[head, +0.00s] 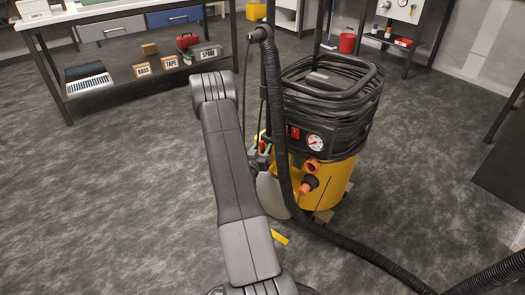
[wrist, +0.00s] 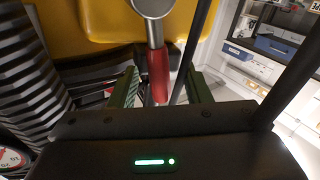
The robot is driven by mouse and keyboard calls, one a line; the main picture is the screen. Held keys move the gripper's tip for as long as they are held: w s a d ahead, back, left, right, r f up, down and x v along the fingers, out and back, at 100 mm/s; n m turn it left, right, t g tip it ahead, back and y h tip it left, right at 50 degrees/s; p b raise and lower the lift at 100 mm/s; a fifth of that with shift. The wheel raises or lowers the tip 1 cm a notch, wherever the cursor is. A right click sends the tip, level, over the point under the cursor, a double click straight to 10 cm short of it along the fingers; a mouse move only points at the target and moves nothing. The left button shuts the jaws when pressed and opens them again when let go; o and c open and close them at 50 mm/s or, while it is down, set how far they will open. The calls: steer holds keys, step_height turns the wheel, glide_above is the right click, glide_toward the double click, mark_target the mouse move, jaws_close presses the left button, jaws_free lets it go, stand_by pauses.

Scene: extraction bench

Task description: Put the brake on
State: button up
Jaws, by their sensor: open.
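The yellow and black extractor (head: 335,185) stands on the floor right of my arm in the head view. Its yellow body (wrist: 105,22) fills the upper left of the wrist view. A lever with a grey metal arm and a red grip (wrist: 158,72) comes down from the top middle of the wrist view. My gripper (wrist: 163,82) is open, with its green fingers on either side of the red grip and gaps showing on both sides. In the head view my gripper is mostly hidden beside the extractor's left side, and I cannot make out the lever there.
A black ribbed hose (head: 274,110) runs down the extractor's front and off to the lower right. A pressure gauge (head: 315,142) is on its front. A workbench (head: 125,14) with a lower shelf stands at the back left. The floor on the left is clear.

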steer(key=shift+w+d, duration=0.2)
steer(key=shift+w, duration=0.3)
jaws_close()
steer(key=shift+a, duration=0.1)
